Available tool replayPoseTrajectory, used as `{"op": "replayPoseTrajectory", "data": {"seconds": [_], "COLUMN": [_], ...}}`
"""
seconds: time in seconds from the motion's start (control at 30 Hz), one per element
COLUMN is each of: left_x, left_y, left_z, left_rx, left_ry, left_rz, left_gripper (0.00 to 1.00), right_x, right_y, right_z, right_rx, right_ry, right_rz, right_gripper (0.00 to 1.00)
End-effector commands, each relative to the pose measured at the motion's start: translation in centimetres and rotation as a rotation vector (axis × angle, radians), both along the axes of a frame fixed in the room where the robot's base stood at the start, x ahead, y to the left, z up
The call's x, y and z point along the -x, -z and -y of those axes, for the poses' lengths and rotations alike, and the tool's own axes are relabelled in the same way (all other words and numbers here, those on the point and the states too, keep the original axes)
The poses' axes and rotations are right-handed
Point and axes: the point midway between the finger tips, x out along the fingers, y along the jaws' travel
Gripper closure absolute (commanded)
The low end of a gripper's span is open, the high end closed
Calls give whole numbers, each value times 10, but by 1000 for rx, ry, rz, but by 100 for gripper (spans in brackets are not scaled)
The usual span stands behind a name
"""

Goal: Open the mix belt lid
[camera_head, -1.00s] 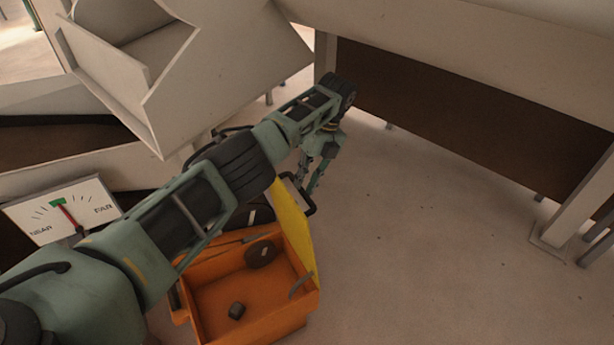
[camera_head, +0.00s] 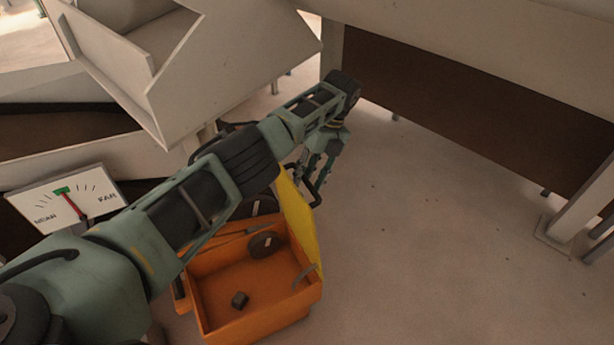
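An orange box (camera_head: 262,327) stands on the floor at the lower middle, with a yellow lid (camera_head: 299,222) standing raised along its right side. A black handle (camera_head: 318,195) sticks out from the lid's outer side. My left gripper (camera_head: 317,174) is just above the handle, pointing down. Its two fingers look apart; I cannot tell whether they touch the handle. Inside the box are a small dark block (camera_head: 240,300) and a dark round disc (camera_head: 264,245). My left arm hides the box's back left. My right gripper is not in view.
A NEAR/FAR gauge (camera_head: 62,205) with a red needle and green mark stands at left. A pale chute-like bin (camera_head: 190,75) hangs above the arm. A large pale bench (camera_head: 470,40) spans the upper right. The floor right of the box is clear.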

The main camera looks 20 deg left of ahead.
Motion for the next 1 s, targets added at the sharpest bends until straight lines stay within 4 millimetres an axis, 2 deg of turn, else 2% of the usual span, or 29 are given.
{"op": "replayPoseTrajectory", "data": {"seconds": [0.17,0.4,0.63,1.0], "left_x": [-1,0,0,1], "left_y": [-27,-79,-94,-98], "left_z": [0,-1,0,1], "left_rx": [0,-4,-2,-1], "left_ry": [1,2,1,1], "left_rz": [6,6,5,2], "left_gripper": [70,70,70,70], "right_x": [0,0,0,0], "right_y": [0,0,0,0], "right_z": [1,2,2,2], "right_rx": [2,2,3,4], "right_ry": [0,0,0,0], "right_rz": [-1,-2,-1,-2], "right_gripper": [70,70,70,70]}}
